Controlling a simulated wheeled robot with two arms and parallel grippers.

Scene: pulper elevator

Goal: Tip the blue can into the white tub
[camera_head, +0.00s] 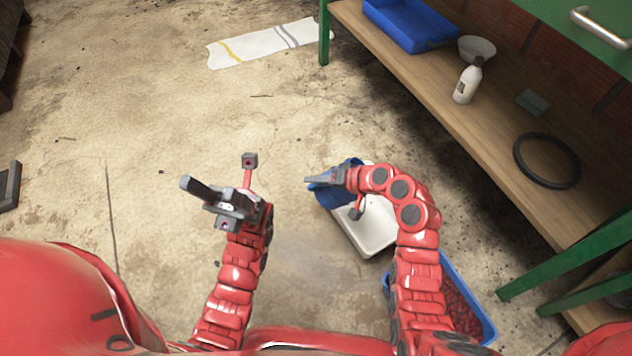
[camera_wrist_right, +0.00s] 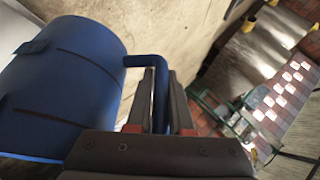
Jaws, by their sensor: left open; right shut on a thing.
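The blue can (camera_head: 331,198) is partly hidden behind my right gripper (camera_head: 312,181) in the head view. It overlaps the far left end of the white tub (camera_head: 372,232) on the floor. In the right wrist view the blue can (camera_wrist_right: 62,85) fills the left side, and its bent handle is between the fingers of my right gripper (camera_wrist_right: 160,98), which is shut on it. The can looks tilted in that view. Its mouth and contents are not clearly seen. My left gripper (camera_head: 203,193) is open and empty, above the floor left of the tub.
A blue crate of red fruit (camera_head: 484,322) stands below my right arm. A wooden bench (camera_head: 432,85) on the right holds a blue tray (camera_head: 410,24), a bowl (camera_head: 477,48), a white bottle (camera_head: 467,84) and a black ring (camera_head: 547,160). A white sack (camera_head: 265,43) lies behind. The left floor is mostly clear.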

